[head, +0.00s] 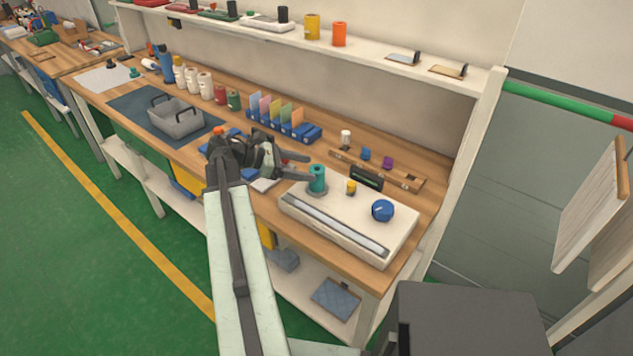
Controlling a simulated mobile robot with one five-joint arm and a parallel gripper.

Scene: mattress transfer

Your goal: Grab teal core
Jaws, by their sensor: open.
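The teal core (317,178) is a small upright cylinder on a round grey base. It stands at the back left of a white device (340,222) on the workbench. My gripper (306,167) is open, with its dark fingers pointing right toward the teal core. The fingertips are close to the core's left side. I cannot tell whether they touch it or reach around it. My arm crosses the lower middle of the view.
On the white device are a blue knob (382,210) and a small yellow piece (351,187). A wooden rail (410,182) lies behind. Blue holders (300,130) with coloured cards and a grey basket (176,118) stand left. An upper shelf (375,50) runs above the bench.

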